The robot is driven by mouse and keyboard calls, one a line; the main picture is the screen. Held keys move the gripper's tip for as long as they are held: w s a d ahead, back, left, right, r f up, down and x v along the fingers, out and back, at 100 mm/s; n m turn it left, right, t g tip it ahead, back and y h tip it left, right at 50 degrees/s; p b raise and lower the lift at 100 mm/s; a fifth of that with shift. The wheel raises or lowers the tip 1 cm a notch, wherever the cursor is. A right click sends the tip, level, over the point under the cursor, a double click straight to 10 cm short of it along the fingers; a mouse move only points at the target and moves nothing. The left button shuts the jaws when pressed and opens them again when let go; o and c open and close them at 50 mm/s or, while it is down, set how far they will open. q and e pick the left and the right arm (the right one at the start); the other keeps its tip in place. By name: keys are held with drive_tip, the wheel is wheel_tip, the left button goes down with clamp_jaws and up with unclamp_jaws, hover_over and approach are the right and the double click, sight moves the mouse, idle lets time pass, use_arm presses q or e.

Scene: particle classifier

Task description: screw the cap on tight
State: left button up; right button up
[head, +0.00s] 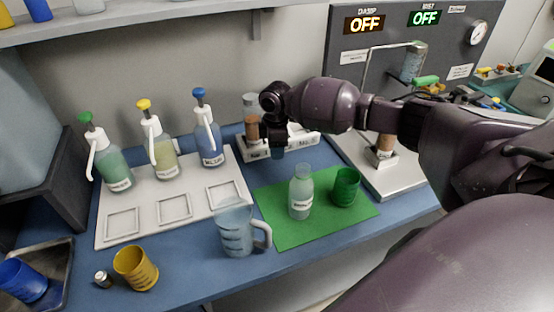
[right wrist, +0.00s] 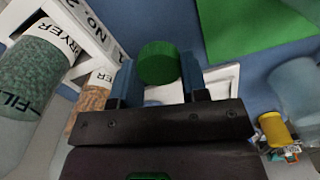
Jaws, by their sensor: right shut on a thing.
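My right gripper (head: 278,152) reaches down beside the white rack (head: 255,153) at the back of the blue bench. In the right wrist view, its two blue fingers (right wrist: 158,84) are shut on a round green cap (right wrist: 158,62). What lies under the cap is hidden, so I cannot tell whether it sits on anything. A clear bottle (head: 300,193) with a label stands upright on the green mat (head: 270,218), with no cap visible on it. My left gripper is not in view.
A green cup (head: 345,187) stands on the mat and a clear jug (head: 237,230) beside it. Pump bottles (head: 163,150) stand on a white tray at left. A tube of brown grains (head: 251,122) stands in the rack. A yellow cup (head: 136,268) is at front left.

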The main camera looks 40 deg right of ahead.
wheel_tip(320, 180, up, 13)
drive_tip(key=p, duration=0.1)
idle(0.5)
drive_tip(key=s+a+f+m, duration=0.3)
drive_tip(key=s+a+m, duration=0.9)
drive_tip(key=a, duration=0.5)
drive_tip(key=shift+s+m, duration=0.3)
drive_tip(key=shift+s, duration=0.3)
